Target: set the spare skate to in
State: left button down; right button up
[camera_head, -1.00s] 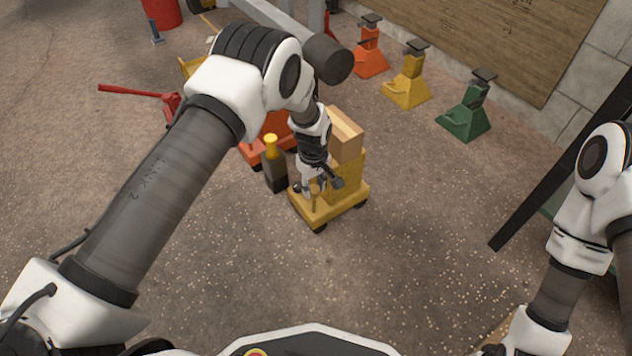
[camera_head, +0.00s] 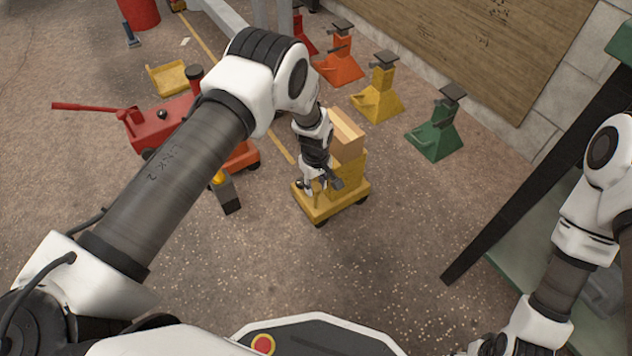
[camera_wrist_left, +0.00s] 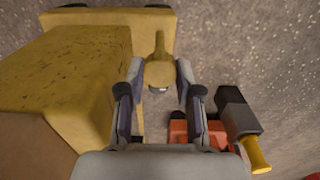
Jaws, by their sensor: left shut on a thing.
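A yellow wheeled skate (camera_head: 341,203) stands on the floor in the middle of the head view, with a raised yellow block and a wood-coloured block (camera_head: 347,138) on top. My left gripper (camera_head: 312,188) is low over its left side. In the left wrist view, the fingers of my left gripper (camera_wrist_left: 159,88) are on both sides of a yellow upright grip (camera_wrist_left: 158,68) on the skate and shut on it. The skate's yellow block (camera_wrist_left: 85,80) fills the left of that view. My right gripper is out of view; only part of my right arm shows.
A red jack (camera_head: 165,122) and a partly hidden orange skate (camera_head: 243,156) stand to the left. Orange, yellow and green stands (camera_head: 437,130) line the wall. The front floor is clear.

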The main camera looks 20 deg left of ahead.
pick_arm(q)
jog(key=shift+w+d, duration=0.1)
jog(key=shift+w, duration=0.05)
jog(key=c, duration=1.1)
grip_release()
jog(key=shift+w+d, duration=0.1)
jog(key=shift+o, duration=0.2)
notch_tip(320, 180, up, 12)
jog(key=shift+f, duration=0.1)
